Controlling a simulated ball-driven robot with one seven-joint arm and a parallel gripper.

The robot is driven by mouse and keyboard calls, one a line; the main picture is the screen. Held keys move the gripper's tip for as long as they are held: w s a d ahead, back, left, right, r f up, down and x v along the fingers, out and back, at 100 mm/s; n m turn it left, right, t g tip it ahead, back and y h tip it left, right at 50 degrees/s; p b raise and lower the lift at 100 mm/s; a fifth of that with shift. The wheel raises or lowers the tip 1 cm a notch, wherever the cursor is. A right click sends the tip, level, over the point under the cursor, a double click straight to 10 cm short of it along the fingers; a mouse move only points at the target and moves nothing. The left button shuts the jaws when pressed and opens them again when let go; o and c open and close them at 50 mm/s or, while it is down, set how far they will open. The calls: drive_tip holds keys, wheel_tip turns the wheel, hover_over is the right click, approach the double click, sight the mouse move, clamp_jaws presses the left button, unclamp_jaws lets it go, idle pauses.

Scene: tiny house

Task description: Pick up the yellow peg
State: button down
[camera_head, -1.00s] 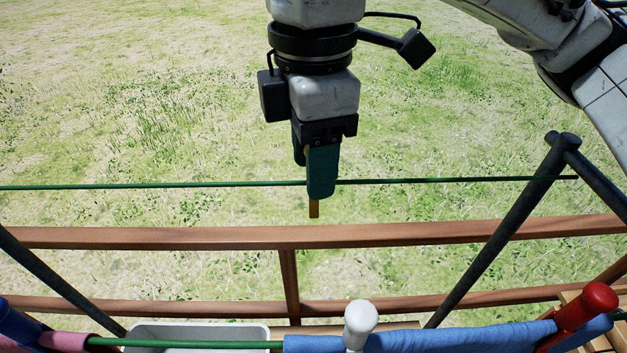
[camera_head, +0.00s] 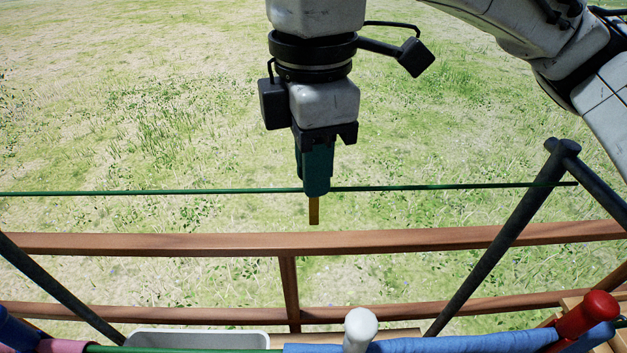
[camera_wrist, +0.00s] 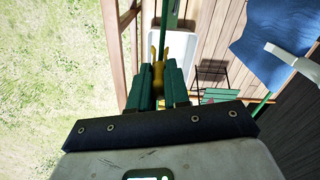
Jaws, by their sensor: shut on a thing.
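My gripper (camera_head: 316,190) points down in front of the far green line in the head view, with its green fingers together. The yellow peg (camera_head: 314,211) sticks out below the fingertips, so only its lower end shows there. In the wrist view the yellow peg (camera_wrist: 157,71) sits between the two green fingers of my gripper (camera_wrist: 158,82), with its forked end pointing away from them. The fingers are shut on it. The peg hangs in the air, apart from the wooden rail below it in the head view.
Green lines (camera_head: 120,193) run between dark metal posts (camera_head: 508,235). A wooden railing (camera_head: 200,244) crosses below. A white tub (camera_head: 200,341) stands at the bottom. A white peg (camera_head: 360,328) and a red peg (camera_head: 590,314) hold blue cloth (camera_head: 460,343) on the near line.

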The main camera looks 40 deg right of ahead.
wheel_tip(320, 180, up, 10)
drive_tip(key=shift+r+b, duration=0.1)
drive_tip(key=shift+b, duration=0.3)
idle(0.3)
